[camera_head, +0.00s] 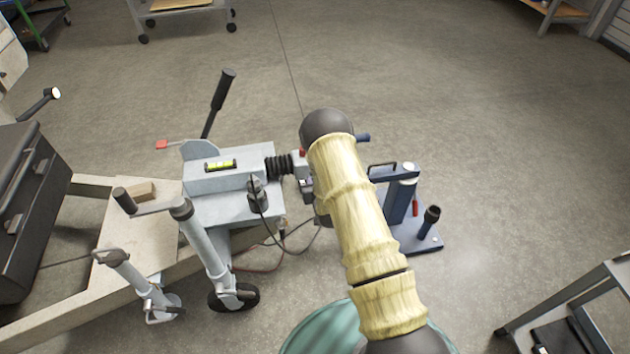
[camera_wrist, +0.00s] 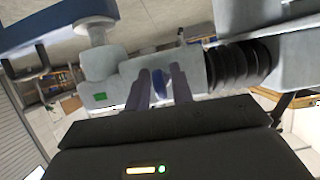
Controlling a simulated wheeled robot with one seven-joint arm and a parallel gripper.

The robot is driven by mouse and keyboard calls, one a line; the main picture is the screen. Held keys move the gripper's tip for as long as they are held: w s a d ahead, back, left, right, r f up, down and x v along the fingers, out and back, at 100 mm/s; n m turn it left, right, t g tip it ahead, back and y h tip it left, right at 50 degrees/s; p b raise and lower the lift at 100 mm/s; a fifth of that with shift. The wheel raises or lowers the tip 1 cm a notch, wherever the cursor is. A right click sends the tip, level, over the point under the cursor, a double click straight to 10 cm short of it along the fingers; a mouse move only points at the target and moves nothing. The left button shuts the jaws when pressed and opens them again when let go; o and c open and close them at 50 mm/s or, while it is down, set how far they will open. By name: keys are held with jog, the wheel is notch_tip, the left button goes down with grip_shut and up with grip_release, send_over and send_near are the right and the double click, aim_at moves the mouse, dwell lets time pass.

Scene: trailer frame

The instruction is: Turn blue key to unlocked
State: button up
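The blue key (camera_wrist: 159,82) shows in the wrist view as a small upright blue piece on the grey coupling head (camera_wrist: 132,72). My gripper (camera_wrist: 160,84) has one finger on each side of the key. The fingers stand apart, with some room seeming to show between them and the key. A small green mark (camera_wrist: 100,96) is on the coupling head, left of the key. In the head view my arm covers the key and my gripper. Part of the coupling (camera_head: 305,183) shows just left of my arm.
A black ribbed bellows (camera_head: 279,166) joins the coupling to the grey trailer drawbar housing (camera_head: 215,182). A blue stand (camera_head: 401,205) is just right of my arm. A jockey wheel (camera_head: 234,297) and a black box (camera_head: 25,210) are left.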

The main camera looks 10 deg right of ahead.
jog(key=shift+o, duration=0.3)
jog(key=p+v, duration=0.2)
jog(key=v, duration=1.5)
jog(key=shift+s+p, duration=0.15)
jog(key=shift+p, duration=0.25)
jog(key=shift+r, duration=0.15)
